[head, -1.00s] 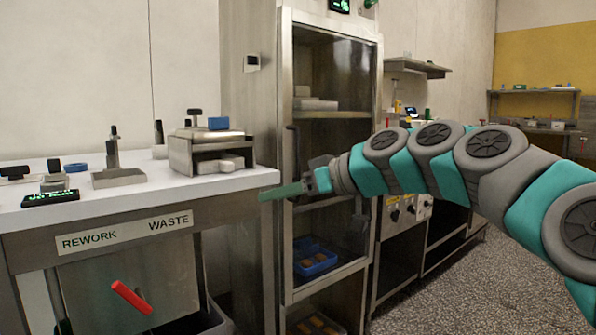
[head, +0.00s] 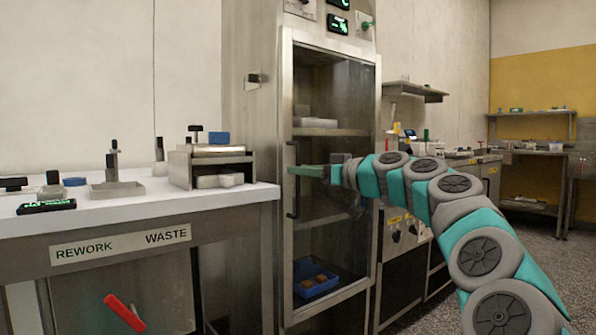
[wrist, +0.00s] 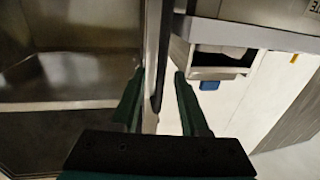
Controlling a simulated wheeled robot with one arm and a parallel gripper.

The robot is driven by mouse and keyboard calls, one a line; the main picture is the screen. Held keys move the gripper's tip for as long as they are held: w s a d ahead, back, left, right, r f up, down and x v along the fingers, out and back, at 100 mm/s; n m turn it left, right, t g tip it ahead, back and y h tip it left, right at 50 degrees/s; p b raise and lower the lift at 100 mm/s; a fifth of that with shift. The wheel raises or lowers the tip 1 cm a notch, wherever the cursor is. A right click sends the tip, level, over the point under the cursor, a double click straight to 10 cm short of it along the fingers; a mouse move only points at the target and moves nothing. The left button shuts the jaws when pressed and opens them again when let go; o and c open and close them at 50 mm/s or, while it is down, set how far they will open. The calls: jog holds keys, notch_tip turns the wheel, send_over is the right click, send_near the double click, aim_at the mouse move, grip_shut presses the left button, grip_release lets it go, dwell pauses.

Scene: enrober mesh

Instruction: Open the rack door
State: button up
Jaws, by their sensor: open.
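The rack door (head: 333,236) is a glass panel in a metal frame on the tall steel rack, and it looks shut. Its handle (head: 290,205) is a dark vertical bar near the door's left edge. My gripper (head: 291,171) is at the upper part of the handle, with its green fingers pointing left. In the wrist view, my gripper (wrist: 158,75) is open, and the dark handle (wrist: 158,90) runs between the two fingers. I see a gap beside each finger; I cannot tell if either touches the handle.
A white-topped bench (head: 130,212) with a sign for rework and waste stands left of the rack. A metal box stand (head: 181,170) sits on its near end. Behind the glass are shelves and a blue tray (head: 316,289). Open speckled floor (head: 420,308) lies at right.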

jog(key=shift+x, duration=0.9)
jog(key=shift+c, duration=0.4)
grip_shut()
dwell(0.5)
